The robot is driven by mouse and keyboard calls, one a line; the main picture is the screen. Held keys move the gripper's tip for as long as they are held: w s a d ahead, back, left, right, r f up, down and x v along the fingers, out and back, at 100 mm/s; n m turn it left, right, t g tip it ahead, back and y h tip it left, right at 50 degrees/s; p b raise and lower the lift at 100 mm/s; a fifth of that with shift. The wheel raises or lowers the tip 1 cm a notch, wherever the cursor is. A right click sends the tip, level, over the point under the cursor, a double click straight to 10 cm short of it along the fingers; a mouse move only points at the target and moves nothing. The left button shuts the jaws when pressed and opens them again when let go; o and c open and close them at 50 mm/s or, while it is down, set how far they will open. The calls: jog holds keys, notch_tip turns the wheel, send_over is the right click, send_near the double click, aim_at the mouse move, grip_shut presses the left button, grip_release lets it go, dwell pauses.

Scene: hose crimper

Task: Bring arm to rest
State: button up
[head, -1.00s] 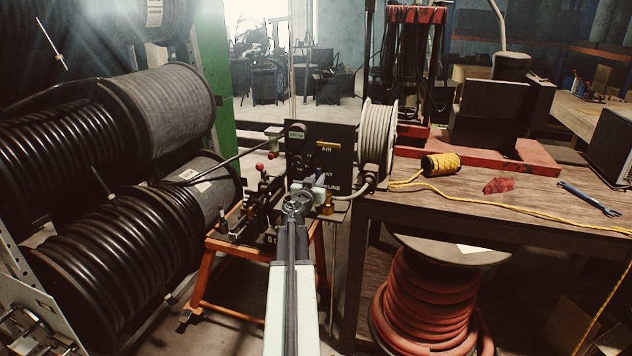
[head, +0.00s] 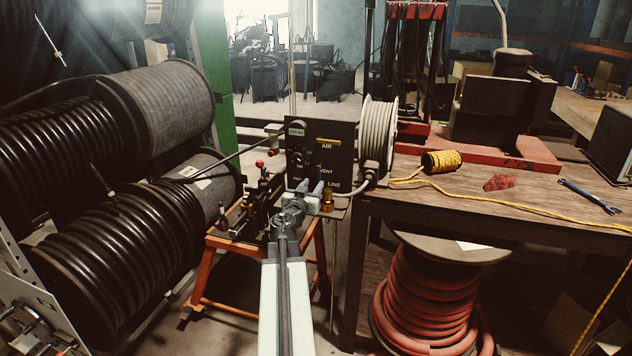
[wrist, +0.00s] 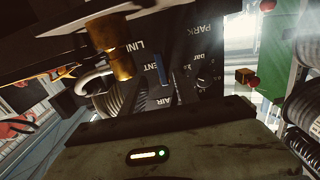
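My gripper (head: 314,192) is at the end of my raised arm, in front of the dark control panel (head: 343,160). It covers part of the panel's lower edge, and its fingertips are small and hard to make out. The panel has a yellow handle (head: 328,142) by the AIR label. In the wrist view the panel (wrist: 185,85) appears upside down with a dial (wrist: 203,83) and a blue part (wrist: 162,69). A brass fitting (wrist: 120,62) hangs close by. No object shows clearly held, and I cannot tell the finger opening.
The orange stand (head: 214,282) carries black clamp hardware (head: 262,205). Black hose reels (head: 105,250) fill the left. The wooden bench (head: 470,197) at right holds yellow cord (head: 441,160), a red rag (head: 497,183) and a wrench (head: 588,196). A red hose reel (head: 425,300) stands below.

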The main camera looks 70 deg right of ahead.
dwell(0.4)
jog(key=shift+w+a, duration=0.15)
jog(key=shift+w, duration=0.25)
jog(key=w+a+r+n+t+y+p, duration=0.2)
jog(key=w+a+t+p, duration=0.15)
jog(key=w+a, duration=1)
jog(key=w+a+r+n+t+y+p, duration=0.15)
jog(key=w+a+t, duration=0.25)
jog(key=w+a, duration=0.95)
jog(key=w+a+f+n+y+p, duration=0.1)
jog(key=w+a+f+y+p, duration=0.1)
jog(key=w+a, duration=0.5)
jog(key=w+a+f+n+y+p, duration=0.1)
jog(key=w+a+y+p, duration=0.1)
jog(key=w+a, duration=0.5)
jog(key=s+a+f+n+g+y+p, duration=0.1)
jog(key=s+a+f+y, duration=0.15)
jog(key=a, duration=0.55)
jog(key=s+a+f+n+g+y+p, duration=0.1)
jog(key=a+f, duration=0.2)
jog(key=a, duration=0.4)
jog(key=s+a+f+n+g+y, duration=0.3)
jog(key=s+a+f+n, duration=0.1)
jog(key=a, duration=0.5)
jog(key=s+a+f+n+g+y, duration=0.3)
jog(key=s+a+n, duration=0.3)
jog(key=s+a, duration=0.3)
jog(key=shift+f+y, duration=0.5)
